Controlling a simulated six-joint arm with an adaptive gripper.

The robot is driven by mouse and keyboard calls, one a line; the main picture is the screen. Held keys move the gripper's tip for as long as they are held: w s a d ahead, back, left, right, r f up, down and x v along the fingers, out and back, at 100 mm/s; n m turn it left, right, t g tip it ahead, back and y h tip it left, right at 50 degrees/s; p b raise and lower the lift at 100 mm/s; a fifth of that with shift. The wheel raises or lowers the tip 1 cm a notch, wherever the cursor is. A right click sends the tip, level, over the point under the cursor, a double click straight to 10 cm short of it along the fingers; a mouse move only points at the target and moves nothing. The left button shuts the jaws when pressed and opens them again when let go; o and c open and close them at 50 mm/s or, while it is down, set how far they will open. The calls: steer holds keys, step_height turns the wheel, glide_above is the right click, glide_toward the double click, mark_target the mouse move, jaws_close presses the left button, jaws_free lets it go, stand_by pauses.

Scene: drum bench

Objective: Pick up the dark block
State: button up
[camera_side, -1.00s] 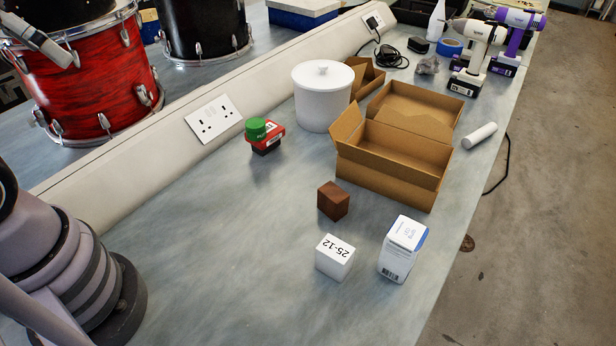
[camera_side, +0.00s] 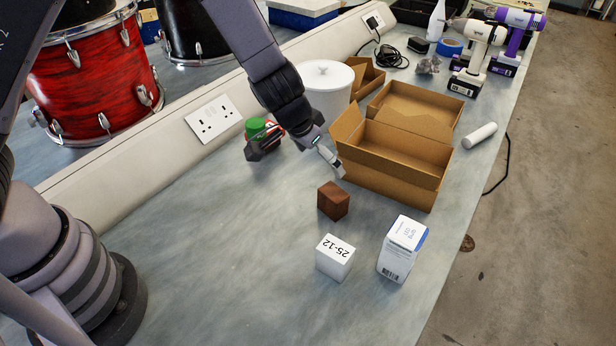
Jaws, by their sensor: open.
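The dark block (camera_side: 333,201) is a small reddish-brown cube resting on the grey bench, in front of the open cardboard box. My gripper (camera_side: 294,160) reaches in from the top, above and to the left of the block. Its fingers are spread and nothing is between them that I can make out. One finger is near the left side of the cardboard box, just above the block in the picture. The other is in front of the red and green item. The gripper and block look apart.
A white cube marked 25-12 (camera_side: 335,257) and a white and blue carton (camera_side: 402,249) stand close in front of the block. The open cardboard box (camera_side: 387,177) is just behind it. A white canister (camera_side: 327,88) and red and green item (camera_side: 258,127) are partly hidden. The bench's left front is clear.

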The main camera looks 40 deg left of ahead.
mark_target(336, 200)
steer(key=x, duration=1)
steer(key=s+x, duration=0.1)
steer(key=x, duration=0.4)
steer(key=shift+a+f, duration=0.25)
steer(key=shift+f, duration=0.3)
steer(key=c, duration=1.2)
steer(key=shift+r, duration=0.1)
